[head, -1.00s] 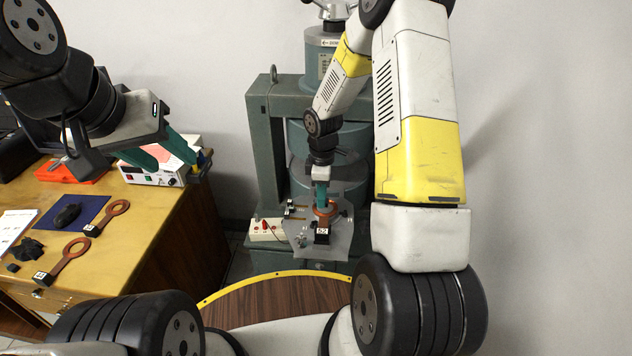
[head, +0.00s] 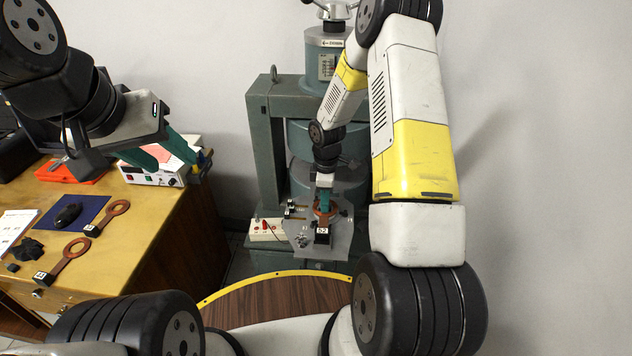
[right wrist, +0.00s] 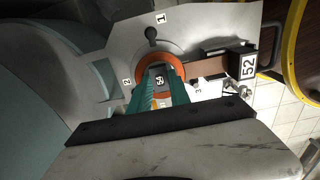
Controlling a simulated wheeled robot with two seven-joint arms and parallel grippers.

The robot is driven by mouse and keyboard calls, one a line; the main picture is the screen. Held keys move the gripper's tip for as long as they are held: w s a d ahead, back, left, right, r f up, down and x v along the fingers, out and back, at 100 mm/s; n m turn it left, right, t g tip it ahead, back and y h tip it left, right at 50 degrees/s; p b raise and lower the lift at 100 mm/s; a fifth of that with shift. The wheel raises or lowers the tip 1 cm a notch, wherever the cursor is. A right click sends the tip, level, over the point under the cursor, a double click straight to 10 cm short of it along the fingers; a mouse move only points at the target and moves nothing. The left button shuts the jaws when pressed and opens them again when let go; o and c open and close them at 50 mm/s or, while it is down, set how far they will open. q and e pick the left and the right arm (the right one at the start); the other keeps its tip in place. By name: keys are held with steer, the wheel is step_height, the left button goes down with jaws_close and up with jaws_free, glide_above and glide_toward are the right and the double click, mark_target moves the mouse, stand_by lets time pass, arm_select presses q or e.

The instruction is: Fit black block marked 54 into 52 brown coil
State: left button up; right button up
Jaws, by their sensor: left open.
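The brown coil marked 52 (right wrist: 174,62) has an orange-brown ring on the grey plate, with a flat handle ending in a black piece labelled 52. It also shows in the head view (head: 322,231). The black block marked 54 (right wrist: 159,79) sits between my right gripper's fingertips (right wrist: 161,85), within the ring's outline. I cannot tell how deep it is in the ring. In the head view my right gripper (head: 324,204) points down over the coil, and the block is hidden. My left gripper (head: 172,161) is open and empty above the desk at the left.
The grey plate (right wrist: 105,75) carries labels 1, 2 and 3 and a dark knob. The green magnet frame (head: 262,150) stands close behind it. Two other brown coils (head: 72,255) lie on the desk (head: 150,215), near a blue mat. A white box (head: 268,231) stands beside the plate.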

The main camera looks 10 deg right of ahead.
steer(key=shift+o, duration=0.9)
steer(key=shift+s+f, duration=0.1)
steer(key=s+r+m+t, duration=0.1)
steer(key=s+r+m, duration=0.3)
steer(key=r, duration=1.1)
steer(key=s+r+m+t, duration=0.2)
steer(key=s+r, duration=0.3)
steer(key=r, duration=0.9)
steer(key=s+a+r+m+t+y, duration=0.1)
steer(key=s+r+m, duration=0.3)
steer(key=s, duration=0.3)
steer(key=s+a+r+m+t+y, duration=0.1)
steer(key=s+r+m, duration=0.3)
steer(key=s, duration=0.4)
steer(key=shift+t, duration=0.6)
steer(key=shift+s+a, duration=0.1)
